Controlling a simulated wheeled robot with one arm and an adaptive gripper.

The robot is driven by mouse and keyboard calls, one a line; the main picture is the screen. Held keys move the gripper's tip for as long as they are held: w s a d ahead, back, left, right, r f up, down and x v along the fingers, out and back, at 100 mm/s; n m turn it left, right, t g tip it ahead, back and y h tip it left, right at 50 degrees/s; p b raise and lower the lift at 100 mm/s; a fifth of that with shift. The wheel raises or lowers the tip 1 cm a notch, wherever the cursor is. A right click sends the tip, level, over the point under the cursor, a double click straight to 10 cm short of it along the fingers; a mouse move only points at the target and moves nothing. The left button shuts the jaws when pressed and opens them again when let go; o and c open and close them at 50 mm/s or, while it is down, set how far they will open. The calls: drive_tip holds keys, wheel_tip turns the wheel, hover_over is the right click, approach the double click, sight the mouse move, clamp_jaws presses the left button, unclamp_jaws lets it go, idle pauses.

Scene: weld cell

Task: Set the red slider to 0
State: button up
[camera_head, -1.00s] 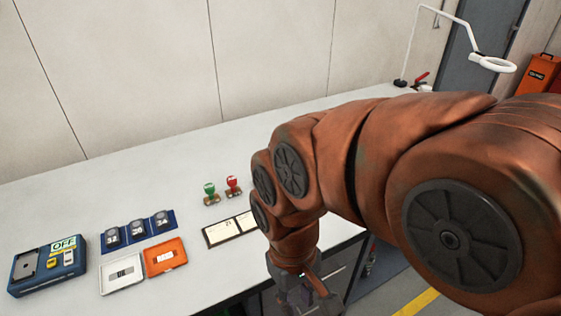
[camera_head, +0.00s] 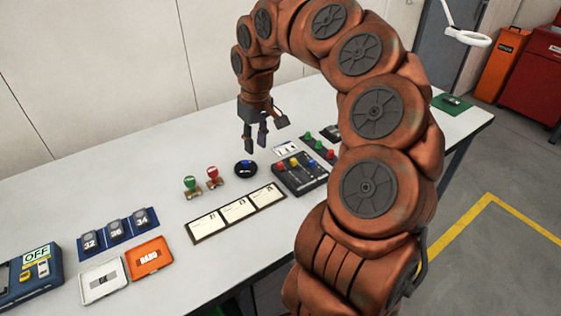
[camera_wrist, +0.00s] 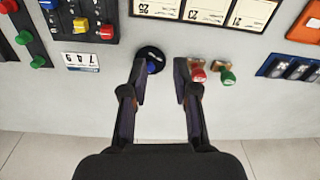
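The slider panel (camera_head: 300,178) is a dark box on the table with red, yellow and blue knobs. The red slider knob (camera_head: 280,166) is the leftmost in the head view. In the wrist view the red knob (camera_wrist: 106,32) is at upper left, beside the yellow one and nearer the picture's bottom. I cannot read its scale. My gripper (camera_head: 258,140) is open and empty, above the table and left of the panel.
The round black dial (camera_head: 245,170) and the red stamp (camera_head: 212,175) and green stamp (camera_head: 190,184) stand left of the panel. A white number card (camera_head: 286,148) lies behind it. A row of framed cards (camera_head: 238,212) lies in front. A box with coloured buttons (camera_head: 320,147) is behind right.

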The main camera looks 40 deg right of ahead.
drive_tip(key=m, duration=0.2)
hover_over(280, 163)
drive_tip(key=shift+g, duration=0.3)
wheel_tip(280, 163, down, 4)
drive_tip(key=shift+a+f, duration=0.15)
drive_tip(key=shift+f, duration=0.1)
drive_tip(key=shift+d+f, duration=0.2)
drive_tip(key=shift+f+p, duration=0.9)
drive_tip(key=shift+f, duration=2.9)
drive_tip(key=shift+c, duration=0.2)
clamp_jaws()
